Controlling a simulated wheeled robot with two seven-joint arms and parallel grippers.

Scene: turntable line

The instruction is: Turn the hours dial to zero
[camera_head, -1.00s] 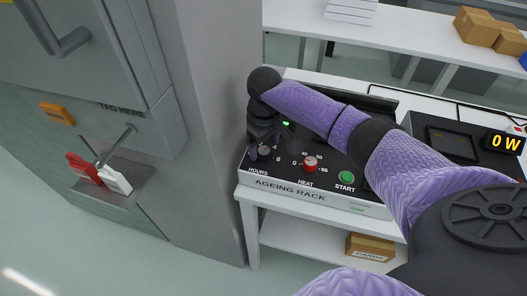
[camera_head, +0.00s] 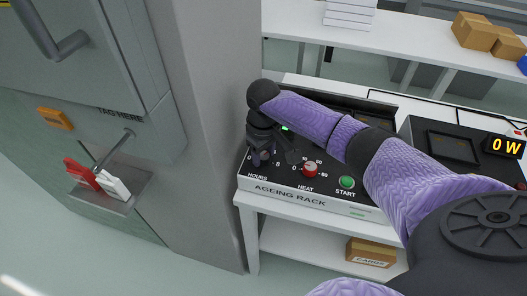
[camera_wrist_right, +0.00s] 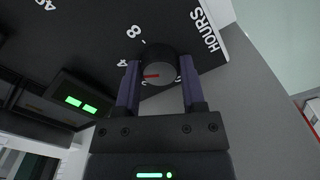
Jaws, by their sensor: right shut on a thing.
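The hours dial (camera_wrist_right: 160,66) is a round dark grey knob with a red pointer mark, on the black top panel of the ageing rack (camera_head: 300,197). My right gripper (camera_wrist_right: 158,80) is shut on it, one finger on each side. In the head view the right gripper (camera_head: 262,157) comes down over the dial at the panel's left end and hides most of it. In the wrist view the red mark lies toward the left finger. An 8 shows printed beyond the dial; other scale marks near it are partly covered. My left gripper is out of view.
Right of the hours dial are a red heat dial (camera_head: 310,170) and a green start button (camera_head: 347,182). A grey cabinet column (camera_head: 210,130) stands close on the left.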

